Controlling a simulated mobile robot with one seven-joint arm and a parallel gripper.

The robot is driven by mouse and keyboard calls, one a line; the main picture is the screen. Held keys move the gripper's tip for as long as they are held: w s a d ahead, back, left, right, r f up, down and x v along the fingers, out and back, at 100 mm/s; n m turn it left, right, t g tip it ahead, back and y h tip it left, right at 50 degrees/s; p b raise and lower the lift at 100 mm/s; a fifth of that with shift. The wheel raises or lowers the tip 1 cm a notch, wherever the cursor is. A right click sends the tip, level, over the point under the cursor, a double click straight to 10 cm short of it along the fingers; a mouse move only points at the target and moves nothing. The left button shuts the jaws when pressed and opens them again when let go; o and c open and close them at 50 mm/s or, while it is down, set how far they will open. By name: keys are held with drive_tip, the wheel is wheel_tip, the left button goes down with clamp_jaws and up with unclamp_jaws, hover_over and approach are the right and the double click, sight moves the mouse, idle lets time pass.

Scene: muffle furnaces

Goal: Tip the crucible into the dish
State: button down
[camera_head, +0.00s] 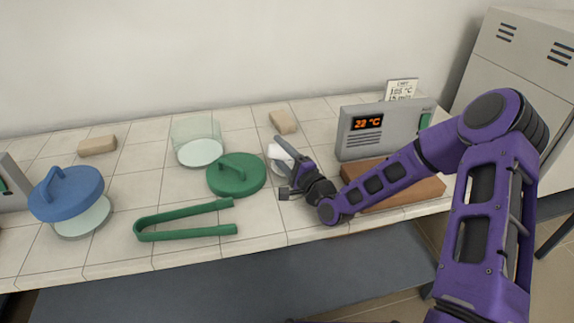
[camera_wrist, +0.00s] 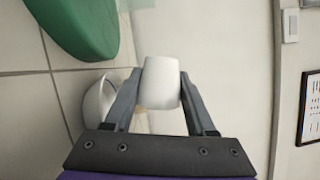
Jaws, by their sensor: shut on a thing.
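In the wrist view a white crucible (camera_wrist: 160,82) sits between the two fingers of my gripper (camera_wrist: 158,95), which is shut on it. A white dish (camera_wrist: 98,103) shows beside the left finger, partly hidden by it, on the tabletop side of the crucible. The crucible is held above the tiled top; whether anything is inside it cannot be seen. In the head view my gripper (camera_head: 284,168) is over the middle of the bench, and its fingers hide most of the white ware there, so crucible and dish are hard to tell apart.
A green lid (camera_head: 236,174) lies just left of my gripper, near an open glass jar (camera_head: 197,145). Green tongs (camera_head: 185,228) lie in front. A grey 22 °C unit (camera_head: 372,132) and brown board (camera_head: 405,192) are right.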

drive_tip(key=shift+r+m, duration=0.1)
drive_tip(key=shift+m, duration=0.2)
drive_tip(key=shift+w+a, duration=0.15)
drive_tip(key=shift+w, duration=0.35)
drive_tip(key=shift+s+d, duration=0.2)
drive_tip(key=shift+s, duration=0.35)
drive_tip(key=shift+s+d, duration=0.15)
drive_tip(key=shift+s, duration=0.4)
drive_tip(key=shift+w, duration=0.1)
drive_tip(key=shift+w+m+t, duration=0.3)
drive_tip(key=shift+w+m, duration=0.2)
drive_tip(key=shift+w, duration=0.05)
drive_tip(key=shift+w+a, duration=0.2)
drive_tip(key=shift+w, duration=0.4)
drive_tip(key=shift+w+a, duration=0.2)
drive_tip(key=shift+w, duration=0.4)
